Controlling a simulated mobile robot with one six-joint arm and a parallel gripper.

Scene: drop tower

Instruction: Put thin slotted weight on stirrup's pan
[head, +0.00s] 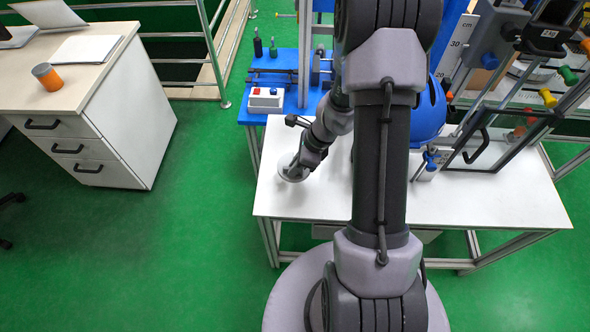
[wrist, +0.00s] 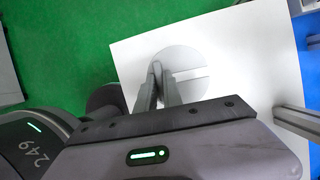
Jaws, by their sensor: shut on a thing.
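The thin slotted weight (head: 292,173) is a flat grey disc at the left part of the white table. In the wrist view the slotted weight (wrist: 196,61) shows as a round grey plate with a pale slot running to its right edge. My gripper (head: 299,167) is over the disc, and its fingers (wrist: 158,72) are shut on the disc's left part. I cannot tell whether the disc touches the table. I cannot make out the stirrup or its pan; my arm hides part of the table.
The white table (head: 480,203) is bare to the right. A drop-tower frame with a clear door (head: 485,150) stands at the right rear. A blue helmet (head: 430,115) is partly behind my arm. A blue bench with a red-button box (head: 266,98) is behind. A drawer cabinet (head: 110,120) stands left.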

